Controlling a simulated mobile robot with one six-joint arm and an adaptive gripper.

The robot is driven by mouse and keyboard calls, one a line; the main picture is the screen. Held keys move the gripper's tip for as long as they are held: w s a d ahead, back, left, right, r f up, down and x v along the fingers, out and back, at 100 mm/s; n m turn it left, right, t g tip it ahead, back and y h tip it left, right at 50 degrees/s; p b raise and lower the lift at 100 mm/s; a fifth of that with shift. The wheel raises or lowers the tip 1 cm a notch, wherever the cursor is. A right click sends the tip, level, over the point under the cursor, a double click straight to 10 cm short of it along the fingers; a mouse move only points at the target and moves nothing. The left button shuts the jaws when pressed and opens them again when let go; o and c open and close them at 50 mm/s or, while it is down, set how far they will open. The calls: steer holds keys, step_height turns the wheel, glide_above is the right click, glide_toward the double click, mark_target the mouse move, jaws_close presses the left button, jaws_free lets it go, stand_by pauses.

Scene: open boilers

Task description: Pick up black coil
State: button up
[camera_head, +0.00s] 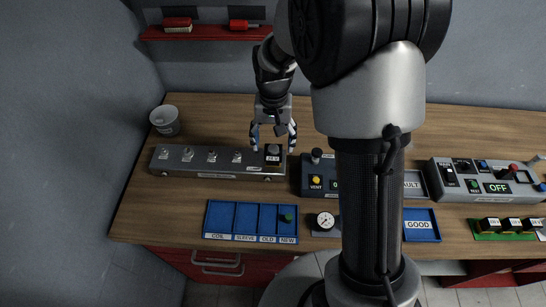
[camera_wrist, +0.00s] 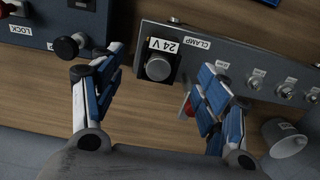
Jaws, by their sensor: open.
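The black coil (camera_head: 273,156) is a small black block marked "24 V" at the right end of the long grey panel (camera_head: 190,160). In the wrist view the coil (camera_wrist: 160,47) carries a round silver top and sits between my fingers, beyond their tips. My gripper (camera_head: 273,137) is open and empty, pointing down over the coil. In the wrist view its blue-and-white fingers (camera_wrist: 160,75) are spread to either side of the coil, with no clear contact. The "CLAMP" label (camera_wrist: 197,42) is on the panel beside the coil.
A blue tray (camera_head: 221,217) with sections marked COIL, SLEEVE, OLD and NEW lies in front; a green item (camera_head: 287,218) is in NEW. A dark control box (camera_head: 314,186) with a black knob stands close right. A white cup (camera_head: 165,121) stands at the left.

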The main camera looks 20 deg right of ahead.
mark_target(273, 150)
steer(key=f+b, duration=0.1)
steer(key=f, duration=0.5)
steer(key=shift+w+f+b, duration=0.2)
steer(key=shift+b, duration=0.15)
steer(key=c, duration=1.2)
